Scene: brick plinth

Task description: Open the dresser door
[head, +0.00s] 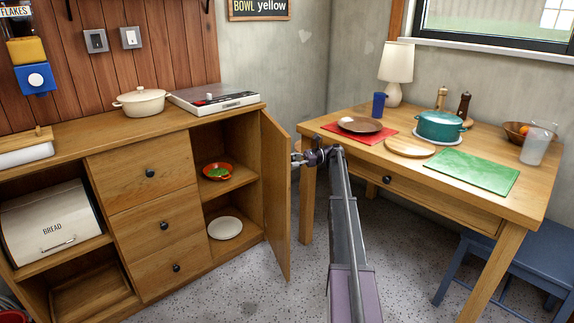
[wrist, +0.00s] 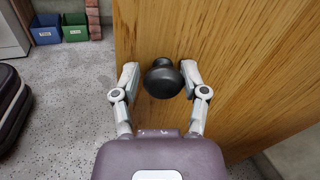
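The dresser (head: 130,150) is wooden, with several drawers. Its door (head: 275,195), on the right side, stands wide open, swung out toward me. The compartment behind it shows an upper shelf and a lower space. My gripper (head: 312,157) is at the outer face of the door near its free edge. In the wrist view, my gripper (wrist: 160,78) has its two fingers on either side of the round dark knob (wrist: 163,80), close against it, so it looks shut on the knob. The door's wood face (wrist: 235,60) fills much of that view. The knob is hidden in the head view.
An orange bowl (head: 217,171) and a white plate (head: 225,228) are in the open compartment. The wooden table (head: 395,180) stands close to the right of the door and my arm. A blue chair (head: 520,262) is at lower right. Speckled floor lies between.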

